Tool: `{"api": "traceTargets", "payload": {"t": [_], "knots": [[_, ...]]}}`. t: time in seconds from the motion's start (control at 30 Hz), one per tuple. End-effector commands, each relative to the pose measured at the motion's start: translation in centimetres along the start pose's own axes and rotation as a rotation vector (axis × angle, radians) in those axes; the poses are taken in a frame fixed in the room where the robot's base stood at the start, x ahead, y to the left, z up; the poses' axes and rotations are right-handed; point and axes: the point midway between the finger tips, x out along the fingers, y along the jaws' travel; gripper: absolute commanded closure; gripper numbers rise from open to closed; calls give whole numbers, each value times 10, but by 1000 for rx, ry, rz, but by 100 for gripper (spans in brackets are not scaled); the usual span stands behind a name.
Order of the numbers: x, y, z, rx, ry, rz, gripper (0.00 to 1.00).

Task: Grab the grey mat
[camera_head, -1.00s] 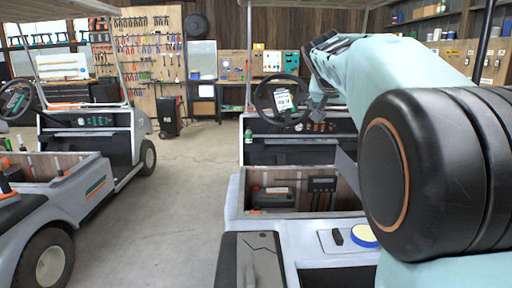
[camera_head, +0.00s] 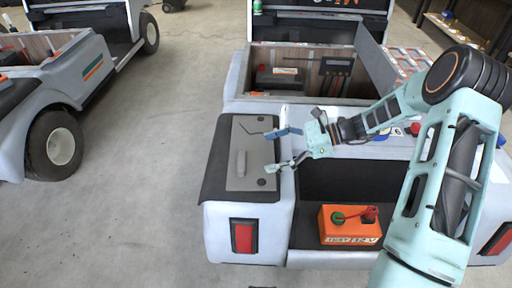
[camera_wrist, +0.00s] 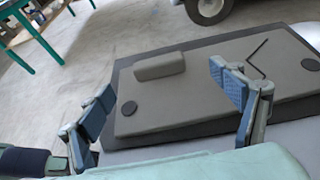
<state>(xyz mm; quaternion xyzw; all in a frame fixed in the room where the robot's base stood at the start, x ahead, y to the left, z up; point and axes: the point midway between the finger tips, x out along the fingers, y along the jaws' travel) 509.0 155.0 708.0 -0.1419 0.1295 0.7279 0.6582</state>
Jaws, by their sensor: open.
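The grey mat (camera_head: 255,158) is a flat grey panel on a dark pad (camera_head: 218,160) at the cart's left rear corner. It also fills the middle of the wrist view (camera_wrist: 205,108). A raised grey block (camera_head: 241,163), a thin bent black rod (camera_wrist: 258,58) and two dark round spots show on it. My gripper (camera_head: 270,150) is over the mat's right side in the head view, fingers spread and empty. In the wrist view my gripper (camera_wrist: 168,88) has one blue-padded finger on each side of the block. I cannot tell whether the fingers touch the mat.
An orange box (camera_head: 350,228) with red and green knobs sits in the cart's rear recess. An open bay (camera_head: 300,95) lies beyond the mat. A second cart (camera_head: 50,80) stands at the left, with clear concrete floor (camera_head: 150,200) between.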

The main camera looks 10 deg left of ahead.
Motion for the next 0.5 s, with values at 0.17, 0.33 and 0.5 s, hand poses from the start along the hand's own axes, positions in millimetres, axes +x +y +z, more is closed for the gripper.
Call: {"api": "traceTargets", "payload": {"t": [0.17, 0.33, 0.5], "knots": [[32, 1, -2, -1, 1, 4, 15], [44, 1, -2, -2, 4, 3, 15], [58, 3, -3, -3, 3, 5, 15]]}}
